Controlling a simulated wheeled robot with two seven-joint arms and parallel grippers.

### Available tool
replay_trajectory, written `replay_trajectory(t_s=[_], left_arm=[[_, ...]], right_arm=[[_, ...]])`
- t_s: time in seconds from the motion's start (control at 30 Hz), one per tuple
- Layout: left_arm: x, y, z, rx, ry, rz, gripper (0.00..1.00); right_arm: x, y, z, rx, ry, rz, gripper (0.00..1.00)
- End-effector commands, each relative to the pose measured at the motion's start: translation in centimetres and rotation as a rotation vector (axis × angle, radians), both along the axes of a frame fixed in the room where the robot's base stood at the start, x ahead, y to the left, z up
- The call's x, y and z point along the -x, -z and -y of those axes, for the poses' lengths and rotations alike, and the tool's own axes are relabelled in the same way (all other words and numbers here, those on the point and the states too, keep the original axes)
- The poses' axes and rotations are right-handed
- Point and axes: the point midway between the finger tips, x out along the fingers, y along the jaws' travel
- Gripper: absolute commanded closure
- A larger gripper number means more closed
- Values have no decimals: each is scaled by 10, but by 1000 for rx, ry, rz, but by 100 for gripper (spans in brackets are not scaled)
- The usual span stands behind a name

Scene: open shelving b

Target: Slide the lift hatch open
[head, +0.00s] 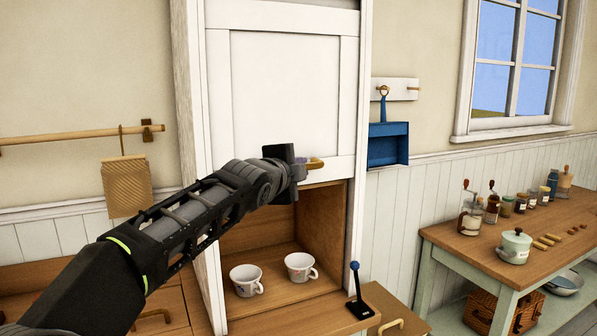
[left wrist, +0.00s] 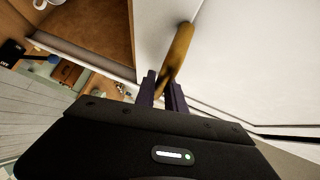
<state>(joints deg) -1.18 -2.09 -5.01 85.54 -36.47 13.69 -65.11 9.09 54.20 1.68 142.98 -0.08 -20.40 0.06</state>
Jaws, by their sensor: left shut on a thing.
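The white lift hatch (head: 285,90) is a panelled door in a tall white frame. It is raised part way, and the wooden compartment (head: 322,225) below it is open to view. A brass handle (head: 316,163) sits on the hatch's lower rail; it also shows in the left wrist view (left wrist: 182,50). My left gripper (head: 301,168) is shut on the brass handle, its dark fingers on either side of it in the left wrist view (left wrist: 161,90). My right gripper is in neither view.
Two white cups (head: 246,280) (head: 300,267) stand on the compartment floor. A lever with a blue knob (head: 355,266) stands at the front right of the opening. A blue wall box (head: 388,145) hangs to the right. A side table (head: 470,245) with jars stands further right.

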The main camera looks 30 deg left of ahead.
Motion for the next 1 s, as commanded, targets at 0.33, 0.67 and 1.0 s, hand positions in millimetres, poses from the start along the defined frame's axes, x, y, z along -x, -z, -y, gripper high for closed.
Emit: replay_trajectory(t_s=[0.33,0.67,1.0], left_arm=[[0,-1,0,-1,1,2,83],[0,0,0,0,1,1,64],[12,-1,2,1,1,3,64]], right_arm=[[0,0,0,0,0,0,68],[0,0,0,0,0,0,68],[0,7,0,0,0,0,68]])
